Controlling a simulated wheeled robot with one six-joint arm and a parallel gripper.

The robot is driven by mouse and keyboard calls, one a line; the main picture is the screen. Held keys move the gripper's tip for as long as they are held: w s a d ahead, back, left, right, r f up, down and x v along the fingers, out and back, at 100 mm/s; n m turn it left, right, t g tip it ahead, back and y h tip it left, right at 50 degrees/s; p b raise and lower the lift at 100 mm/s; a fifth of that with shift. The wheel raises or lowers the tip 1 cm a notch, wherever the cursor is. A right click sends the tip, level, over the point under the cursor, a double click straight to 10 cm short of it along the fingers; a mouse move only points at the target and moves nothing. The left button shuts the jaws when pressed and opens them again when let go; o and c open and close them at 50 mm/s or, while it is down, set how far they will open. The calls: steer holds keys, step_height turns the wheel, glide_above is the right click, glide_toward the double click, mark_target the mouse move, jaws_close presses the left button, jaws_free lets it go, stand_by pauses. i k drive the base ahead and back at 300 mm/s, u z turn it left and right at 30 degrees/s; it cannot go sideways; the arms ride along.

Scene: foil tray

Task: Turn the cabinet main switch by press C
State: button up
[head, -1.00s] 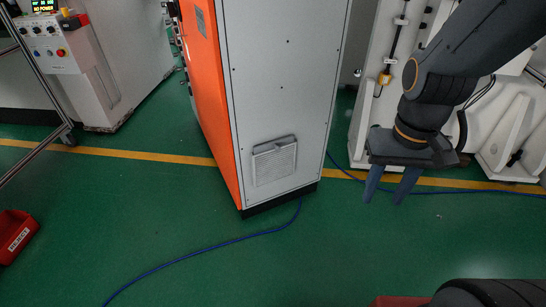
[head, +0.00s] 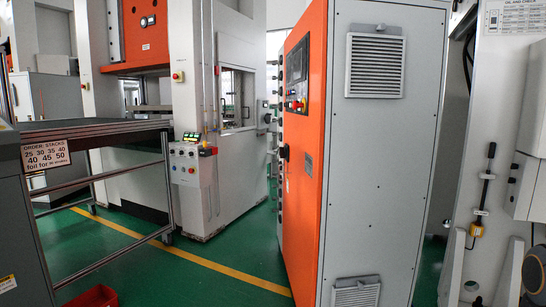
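A tall cabinet with an orange front and grey side (head: 385,180) stands upright right of centre in the head view. Its orange door (head: 303,200) is seen at a steep angle. A small black switch-like part (head: 284,152) sits on the door's left side at mid height; its setting cannot be told. A dark panel with buttons (head: 297,92) is above it. No press letter is readable. My gripper is out of view; only a piece of my arm shows at the lower right edge.
A white press (head: 235,60) with a control box (head: 190,165) stands behind at left. A railed table (head: 95,130) fills the left, with a red bin (head: 92,297) below. White equipment (head: 500,170) stands right. Green floor (head: 215,262) is open between table and cabinet.

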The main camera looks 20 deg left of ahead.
mark_target(282, 151)
steer(key=u, duration=0.6)
steer(key=i, duration=0.35)
steer(key=u, duration=0.7)
steer(key=i, duration=1.15)
steer(key=u, duration=0.2)
steer(key=k, duration=1.25)
steer(key=u, duration=0.85)
steer(key=i, duration=3.25)
steer(key=z, duration=0.65)
steer(key=i, duration=0.9)
steer(key=z, duration=0.9)
